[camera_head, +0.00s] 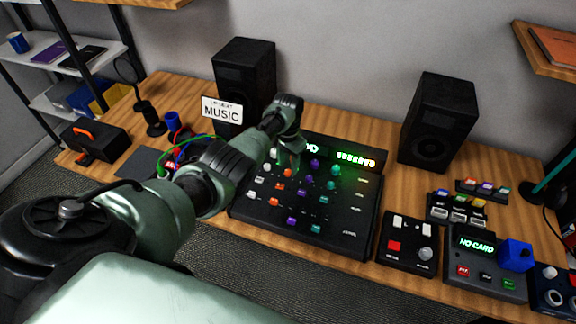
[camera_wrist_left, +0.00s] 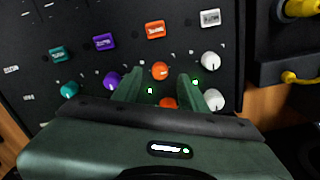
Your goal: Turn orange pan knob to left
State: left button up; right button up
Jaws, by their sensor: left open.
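The black mixer panel (camera_head: 330,215) lies on the wooden table with rows of white, orange, purple and teal controls. In the left wrist view an upper orange knob (camera_wrist_left: 160,70) sits just beyond my left fingertips, in line with the gap. A second orange knob (camera_wrist_left: 168,103) shows lower down between the fingers, partly hidden by the gripper body. Knob labels are too small to read, so I cannot tell which is pan. My left gripper (camera_wrist_left: 158,84) is open, empty and over the orange column. It also shows in the head view (camera_head: 289,160). My right gripper is not in view.
White knobs (camera_wrist_left: 209,62) and a purple knob (camera_wrist_left: 112,81) flank the orange column closely. Two black speakers (camera_head: 437,122) stand behind the mixer. A small button box (camera_head: 407,243) and a "NO CARD" reader (camera_head: 486,264) sit to its right.

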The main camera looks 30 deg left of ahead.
aim_at(288, 171)
pick_arm(q)
notch_tip(288, 171, up, 5)
jog(key=shift+r, duration=0.1)
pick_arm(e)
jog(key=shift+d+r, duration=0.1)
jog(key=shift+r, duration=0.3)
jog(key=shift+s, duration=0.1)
